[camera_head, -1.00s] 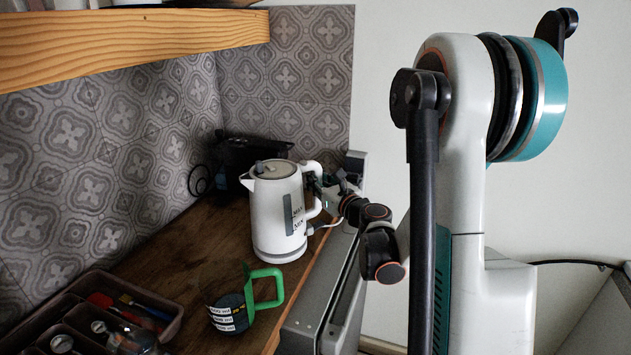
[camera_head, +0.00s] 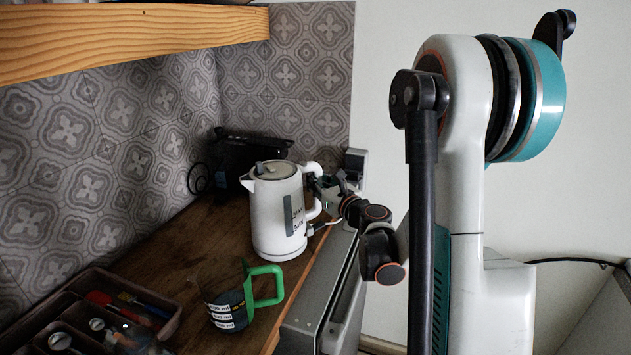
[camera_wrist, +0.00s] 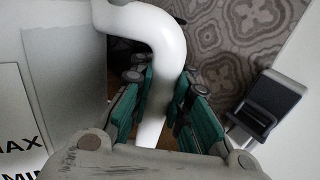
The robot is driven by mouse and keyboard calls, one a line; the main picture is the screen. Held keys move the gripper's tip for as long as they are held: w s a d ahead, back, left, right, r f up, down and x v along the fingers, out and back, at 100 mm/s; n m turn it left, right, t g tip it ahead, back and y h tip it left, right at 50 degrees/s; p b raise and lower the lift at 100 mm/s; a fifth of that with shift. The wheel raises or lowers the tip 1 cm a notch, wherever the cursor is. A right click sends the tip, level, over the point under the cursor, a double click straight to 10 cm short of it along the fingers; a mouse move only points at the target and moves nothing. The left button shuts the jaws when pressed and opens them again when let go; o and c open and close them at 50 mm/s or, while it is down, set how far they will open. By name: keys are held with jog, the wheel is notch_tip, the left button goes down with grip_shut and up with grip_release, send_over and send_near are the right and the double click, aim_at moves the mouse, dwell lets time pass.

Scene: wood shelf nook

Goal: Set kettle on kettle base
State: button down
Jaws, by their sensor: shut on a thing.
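The white kettle (camera_head: 274,215) stands upright near the right edge of the wooden counter, its spout to the left and its handle to the right. My gripper (camera_head: 325,188) is at the handle on the kettle's right side. In the wrist view my gripper (camera_wrist: 166,105) has its green pads on both sides of the white handle (camera_wrist: 155,40), shut on it. The kettle's body with its MAX mark (camera_wrist: 60,80) fills the left of that view. I cannot make out a kettle base; the kettle's underside is hidden.
A measuring jug with a green handle (camera_head: 265,285) stands in front of the kettle. A cutlery tray (camera_head: 150,305) is at the front left. A dark appliance (camera_head: 245,152) stands behind, by the tiled wall. A wooden shelf (camera_head: 130,32) hangs above left.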

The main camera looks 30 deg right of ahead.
jog(key=c, duration=1.8)
grip_release()
jog(key=shift+s, duration=0.1)
jog(key=s+b, duration=0.1)
jog(key=s, duration=1)
jog(key=shift+w, duration=0.1)
